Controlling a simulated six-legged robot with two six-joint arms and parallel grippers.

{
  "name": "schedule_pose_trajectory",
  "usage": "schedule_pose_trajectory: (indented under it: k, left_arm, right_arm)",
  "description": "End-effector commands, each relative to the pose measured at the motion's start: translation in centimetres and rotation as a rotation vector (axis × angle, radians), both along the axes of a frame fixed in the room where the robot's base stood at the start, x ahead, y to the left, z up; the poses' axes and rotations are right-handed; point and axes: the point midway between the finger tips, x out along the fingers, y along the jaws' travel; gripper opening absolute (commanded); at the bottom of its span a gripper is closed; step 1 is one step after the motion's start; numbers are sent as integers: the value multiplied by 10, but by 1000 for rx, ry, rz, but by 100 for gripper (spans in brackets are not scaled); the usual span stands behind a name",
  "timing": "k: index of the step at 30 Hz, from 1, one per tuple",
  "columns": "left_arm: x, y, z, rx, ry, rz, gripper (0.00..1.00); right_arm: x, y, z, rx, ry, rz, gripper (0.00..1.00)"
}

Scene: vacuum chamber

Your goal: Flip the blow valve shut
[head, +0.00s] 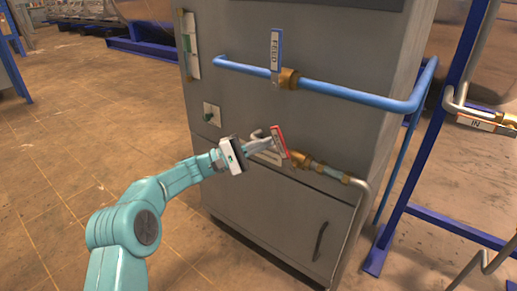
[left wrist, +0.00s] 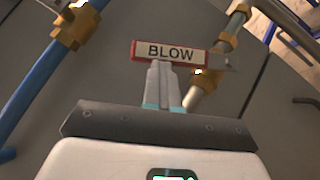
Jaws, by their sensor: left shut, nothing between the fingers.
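The blow valve's handle (head: 279,142) is a red-edged lever with a pale label, on a brass valve body (head: 299,159) low on the grey cabinet's front. In the head view the handle stands nearly upright, tilted a little. In the left wrist view the handle (left wrist: 169,51) reads "BLOW" and lies across the picture just beyond my fingertips. My left gripper (head: 266,144) is shut and empty, its tips at the handle; in the left wrist view the shut fingers (left wrist: 161,66) overlap the label's lower edge. I cannot tell whether they touch it. My right gripper is not in view.
A blue-handled valve (head: 276,55) on a blue pipe (head: 340,91) sits above on the grey cabinet (head: 228,99). A grey pipe (head: 353,220) runs down at the right from the blow valve. A valve marked "IN" (head: 477,122) is at far right. The tiled floor at left is open.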

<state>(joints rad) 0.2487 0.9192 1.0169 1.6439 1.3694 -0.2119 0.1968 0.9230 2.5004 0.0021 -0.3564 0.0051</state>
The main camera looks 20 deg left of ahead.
Motion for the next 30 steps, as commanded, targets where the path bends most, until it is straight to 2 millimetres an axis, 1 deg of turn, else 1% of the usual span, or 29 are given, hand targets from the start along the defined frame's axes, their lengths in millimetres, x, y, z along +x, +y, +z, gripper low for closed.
schedule_pose_trajectory:
  k: [1, 3, 9, 15, 21, 30]
  left_arm:
    - [0, -4, 7, 40, -17, 3, 0]
    - [-2, -7, 12, 100, -39, 4, 0]
    - [-7, -19, 21, 249, -92, 2, 0]
    - [-11, -28, 26, 361, -131, 2, 0]
    - [-13, -33, 28, 430, -155, 2, 0]
    - [-14, -36, 29, 463, -167, 0, 0]
  right_arm:
    - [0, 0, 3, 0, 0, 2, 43]
    - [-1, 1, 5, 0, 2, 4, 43]
    - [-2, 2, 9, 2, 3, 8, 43]
    - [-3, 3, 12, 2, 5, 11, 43]
    - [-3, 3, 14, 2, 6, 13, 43]
    - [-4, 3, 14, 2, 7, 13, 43]
